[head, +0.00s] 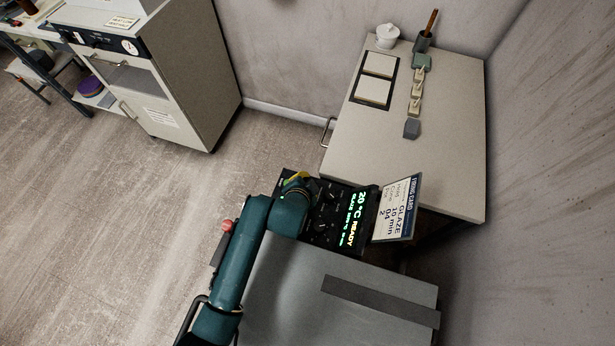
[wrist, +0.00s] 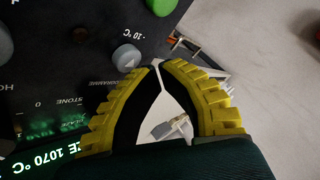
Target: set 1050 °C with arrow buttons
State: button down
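In the wrist view the display (wrist: 42,160) partly shows "1070 °C", tilted. A round grey arrow button (wrist: 126,58) sits beside the label "-10 °C" on the panel. My gripper (wrist: 157,65) has yellow-ridged fingers with black pads, their tips together and nothing between them. The tips are just right of the grey button; I cannot tell whether they touch it. In the head view my gripper (head: 296,180) is over the panel's far end, its tips hidden.
A firing card (head: 398,207) stands beside the display. The pale table (head: 440,150) beyond holds tiles, small cones and a white jar (head: 387,36). A grey cabinet (head: 190,80) stands back left.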

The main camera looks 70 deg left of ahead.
jog(key=shift+f, duration=0.25)
jog(key=shift+f, duration=0.55)
dwell(0.4)
jog(key=shift+r, duration=0.1)
jog(key=shift+r+p, duration=0.85)
notch_tip(320, 180, up, 5)
jog(key=p, duration=0.5)
jog(key=shift+r, duration=0.1)
dwell(1.7)
